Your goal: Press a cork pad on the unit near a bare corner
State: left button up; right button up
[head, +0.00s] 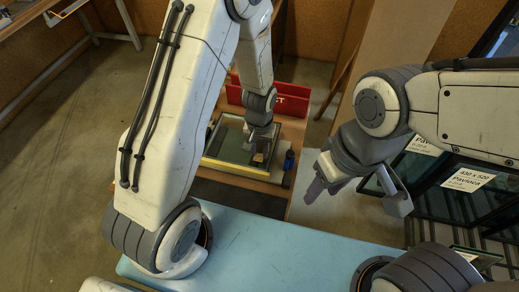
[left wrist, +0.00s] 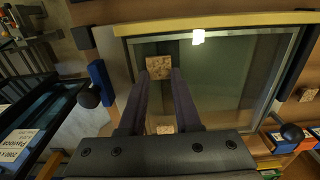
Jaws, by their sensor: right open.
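The glass unit (head: 229,141) lies in a pale frame on the wooden stand. Its pane (left wrist: 222,75) fills the middle of the left wrist view, with a light bar along its top edge. My left gripper (left wrist: 160,72) is over the pane near one corner. I cannot tell whether the pad touches the glass. In the head view my left gripper (head: 260,152) hides part of that corner. My right gripper (head: 358,188) is open and empty, to the right of the stand.
Another cork piece (left wrist: 307,95) shows at the right, and one (left wrist: 165,128) between the fingers' bases. A red sign (head: 290,101) stands behind. Labelled dark panes (head: 465,180) lean at the right.

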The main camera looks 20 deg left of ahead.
pick_arm(q)
jog(key=o, duration=0.5)
notch_tip(320, 180, up, 10)
jog(key=shift+r+b, duration=0.25)
jog(key=shift+b, duration=0.05)
